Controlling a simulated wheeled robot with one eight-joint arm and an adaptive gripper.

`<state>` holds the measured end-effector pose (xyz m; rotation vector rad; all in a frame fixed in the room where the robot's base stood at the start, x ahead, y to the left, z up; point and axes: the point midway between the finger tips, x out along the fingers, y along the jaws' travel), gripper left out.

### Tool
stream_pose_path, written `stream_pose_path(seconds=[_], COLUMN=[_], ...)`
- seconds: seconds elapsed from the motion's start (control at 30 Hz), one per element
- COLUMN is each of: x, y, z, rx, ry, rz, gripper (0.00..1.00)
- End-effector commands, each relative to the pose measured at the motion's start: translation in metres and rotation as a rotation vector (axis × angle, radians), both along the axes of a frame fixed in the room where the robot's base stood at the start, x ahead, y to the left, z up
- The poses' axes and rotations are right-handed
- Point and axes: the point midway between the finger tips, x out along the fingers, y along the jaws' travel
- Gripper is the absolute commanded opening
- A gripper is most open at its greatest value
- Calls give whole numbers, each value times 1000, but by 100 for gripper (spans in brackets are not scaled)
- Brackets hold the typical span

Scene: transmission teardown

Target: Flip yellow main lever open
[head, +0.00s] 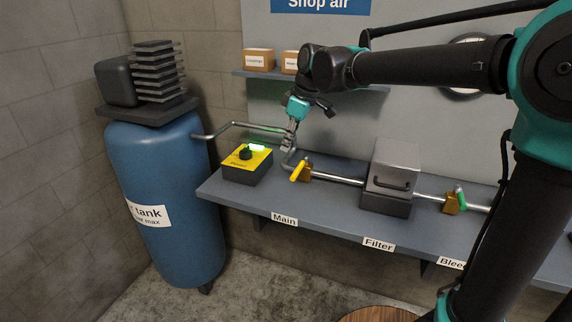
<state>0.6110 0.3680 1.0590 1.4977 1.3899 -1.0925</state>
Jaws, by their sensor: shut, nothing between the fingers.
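The yellow main lever (298,172) sits on a brass valve body (306,174) in the pipe, behind the "Main" label (284,219). The lever slants across the pipe line, its lower end pointing down and left toward the front of the bench. My gripper (288,146) hangs at the end of my arm, up and left of the lever, near the bend of the pipe. Its fingers are shut and hold nothing. In the picture it is apart from the lever; the depth between them is hard to tell.
A yellow-topped switch box (246,165) with a lit green light stands left of the valve. A grey filter box (390,176) and a green bleed lever (460,198) lie to the right. The blue tank (158,180) stands left of the bench (330,210). A shelf (262,76) holds small boxes.

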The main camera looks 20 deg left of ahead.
Motion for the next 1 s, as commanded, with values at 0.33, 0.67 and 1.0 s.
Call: stream_pose_path(seconds=[0.33, 0.67, 1.0], x=[1, 2, 3], y=[0, 15, 22], z=[-3, -48, -95], rx=[0, 0, 0], ry=[0, 0, 0], rz=[-2, -2, -6], gripper=[0, 0, 0])
